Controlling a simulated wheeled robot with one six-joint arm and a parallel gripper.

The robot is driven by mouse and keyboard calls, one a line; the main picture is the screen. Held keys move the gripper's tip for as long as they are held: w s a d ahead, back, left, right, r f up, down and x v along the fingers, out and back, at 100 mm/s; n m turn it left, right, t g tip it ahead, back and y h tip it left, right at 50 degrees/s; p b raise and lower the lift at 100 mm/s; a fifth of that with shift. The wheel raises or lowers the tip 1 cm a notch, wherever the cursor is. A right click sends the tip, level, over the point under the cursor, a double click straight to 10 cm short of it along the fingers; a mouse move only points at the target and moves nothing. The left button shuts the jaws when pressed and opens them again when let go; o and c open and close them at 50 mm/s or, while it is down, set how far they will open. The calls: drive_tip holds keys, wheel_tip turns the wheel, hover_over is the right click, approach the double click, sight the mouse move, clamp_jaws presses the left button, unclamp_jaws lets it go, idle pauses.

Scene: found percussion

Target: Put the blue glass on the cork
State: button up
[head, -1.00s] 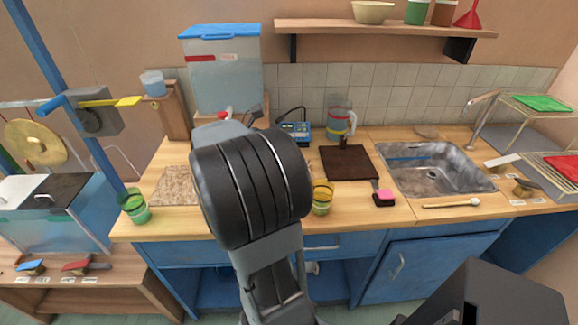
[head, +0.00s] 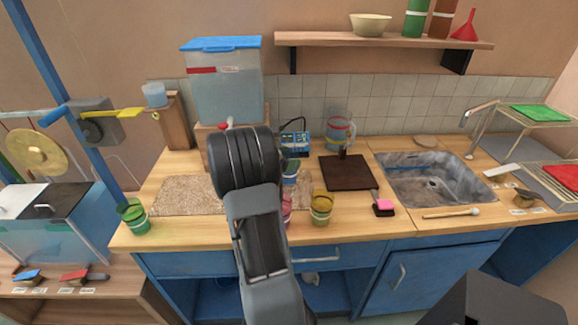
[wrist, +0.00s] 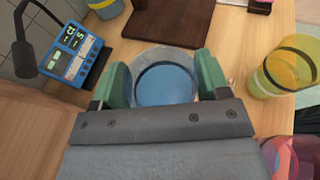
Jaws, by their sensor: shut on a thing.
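The blue glass (wrist: 166,84) is between the two green finger pads of my gripper (wrist: 163,80) in the wrist view, seen from above. My gripper is shut on it. In the head view a part of the blue glass (head: 290,172) shows just right of my arm, and my gripper is hidden behind the arm. I cannot tell whether the glass is clear of the counter. The cork (head: 183,196) is a speckled brown mat on the left part of the counter. My arm covers part of it, and its visible part is bare.
A yellow glass (head: 321,207) and a partly hidden pink glass (head: 286,208) stand near the front edge; a green glass (head: 135,217) stands left of the cork. A blue meter (head: 297,140), a dark board (head: 345,172) and a jug (head: 339,128) are behind or to the right.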

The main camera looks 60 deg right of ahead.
drive_tip(key=shift+d+f, duration=0.15)
drive_tip(key=shift+f, duration=0.2)
drive_tip(key=shift+w+f, duration=0.1)
drive_tip(key=shift+f, duration=1.2)
drive_tip(key=shift+f, duration=0.2)
drive_tip(key=o, duration=1.6)
